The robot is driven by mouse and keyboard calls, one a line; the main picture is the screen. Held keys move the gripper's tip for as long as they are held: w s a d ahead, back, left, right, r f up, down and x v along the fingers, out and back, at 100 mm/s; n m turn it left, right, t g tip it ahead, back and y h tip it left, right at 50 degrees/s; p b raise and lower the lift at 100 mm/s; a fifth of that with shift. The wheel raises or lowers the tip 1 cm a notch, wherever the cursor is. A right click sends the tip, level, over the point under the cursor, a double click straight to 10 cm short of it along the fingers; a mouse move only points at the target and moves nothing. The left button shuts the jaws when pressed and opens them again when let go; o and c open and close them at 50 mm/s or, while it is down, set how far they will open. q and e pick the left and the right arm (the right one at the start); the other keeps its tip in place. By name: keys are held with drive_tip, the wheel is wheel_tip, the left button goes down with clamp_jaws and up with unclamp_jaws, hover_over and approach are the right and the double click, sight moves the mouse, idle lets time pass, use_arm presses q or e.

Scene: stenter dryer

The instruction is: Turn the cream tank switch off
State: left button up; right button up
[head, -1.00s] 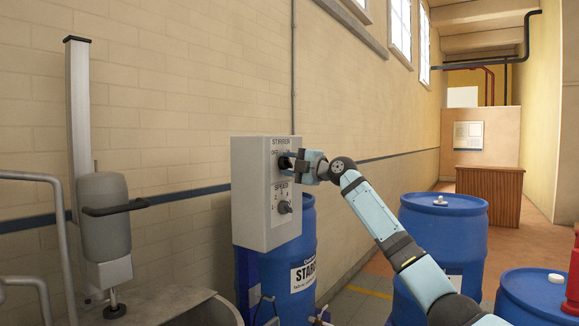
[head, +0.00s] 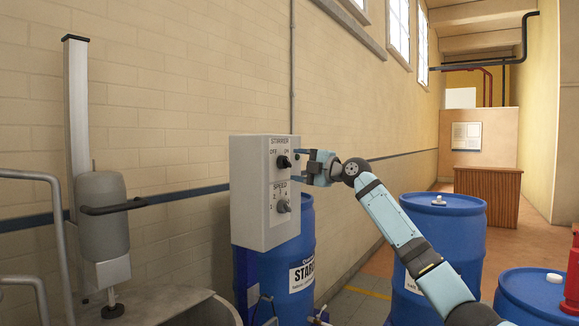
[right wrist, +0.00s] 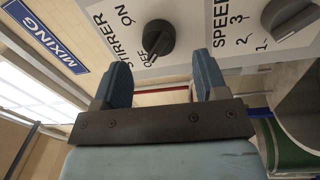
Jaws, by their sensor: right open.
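The stirrer switch, a black rotary knob (head: 283,162) marked OFF and ON, is on the upper front of a pale control box (head: 251,205) on the left. In the right wrist view the stirrer knob (right wrist: 158,40) has its pointer line towards OFF. My right gripper (head: 298,168) is open and empty, just to the right of the knob and apart from it. In the right wrist view its two fingers (right wrist: 160,72) stand wide apart with the knob ahead between them. My left gripper is not in view.
A speed knob (head: 283,206) sits below the stirrer switch. Blue drums (head: 315,275) stand below the box and at right (head: 436,225). A grey stirrer motor (head: 103,225) on a post is at left. A blue MIXING sign (right wrist: 42,37) shows on the wall.

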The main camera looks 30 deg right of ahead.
drive_tip(key=b+v, duration=0.1)
drive_tip(key=v, duration=0.8)
drive_tip(key=shift+s, duration=0.35)
drive_tip(key=shift+d, duration=0.1)
